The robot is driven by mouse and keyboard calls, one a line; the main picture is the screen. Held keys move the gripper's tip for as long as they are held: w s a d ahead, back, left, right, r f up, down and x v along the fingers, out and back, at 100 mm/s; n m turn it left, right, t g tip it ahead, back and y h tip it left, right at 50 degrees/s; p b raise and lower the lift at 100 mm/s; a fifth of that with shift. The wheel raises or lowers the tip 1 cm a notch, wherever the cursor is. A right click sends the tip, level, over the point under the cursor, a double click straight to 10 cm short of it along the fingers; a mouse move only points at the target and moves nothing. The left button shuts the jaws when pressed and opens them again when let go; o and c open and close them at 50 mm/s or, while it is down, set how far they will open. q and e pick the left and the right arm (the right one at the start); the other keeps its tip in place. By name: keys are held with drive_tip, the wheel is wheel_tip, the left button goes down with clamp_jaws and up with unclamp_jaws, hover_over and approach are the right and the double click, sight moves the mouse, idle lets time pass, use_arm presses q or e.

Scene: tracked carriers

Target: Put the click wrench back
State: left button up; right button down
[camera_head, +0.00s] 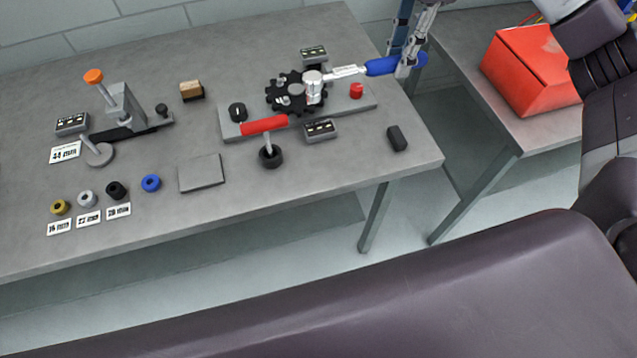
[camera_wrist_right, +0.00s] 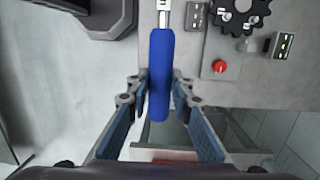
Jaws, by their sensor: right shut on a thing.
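The click wrench has a blue handle (camera_head: 383,67) and a silver shaft (camera_head: 345,71). Its head, with a silver socket (camera_head: 313,88), is over the black toothed wheel (camera_head: 277,93) on the grey fixture plate (camera_head: 232,128). I cannot tell whether the socket is seated there. My right gripper (camera_head: 404,68) is shut on the blue handle, past the table's right edge. In the right wrist view the handle (camera_wrist_right: 161,60) lies between the fingers of the gripper (camera_wrist_right: 159,88). My left gripper is not in view.
The grey table (camera_head: 330,185) holds a red-handled bar (camera_head: 264,125), a red button (camera_head: 356,90), a black knob post (camera_head: 270,155) and a square grey pad (camera_head: 201,173). Coloured rings (camera_head: 151,183) stand at the front left. A red box (camera_head: 530,70) is on the right table.

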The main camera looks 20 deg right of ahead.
drive_tip(key=shift+s+d+f, duration=0.1)
drive_tip(key=shift+d+f, duration=0.05)
drive_tip(key=shift+f, duration=0.2)
drive_tip(key=shift+w+d+f+p, duration=0.15)
drive_tip(key=shift+f+p, duration=0.2)
drive_tip(key=shift+f, duration=4.6)
drive_tip(key=shift+w+d+f+p, duration=0.1)
drive_tip(key=shift+f+p, duration=0.2)
drive_tip(key=shift+f, duration=4.75)
drive_tip(key=c, duration=1.7)
unclamp_jaws()
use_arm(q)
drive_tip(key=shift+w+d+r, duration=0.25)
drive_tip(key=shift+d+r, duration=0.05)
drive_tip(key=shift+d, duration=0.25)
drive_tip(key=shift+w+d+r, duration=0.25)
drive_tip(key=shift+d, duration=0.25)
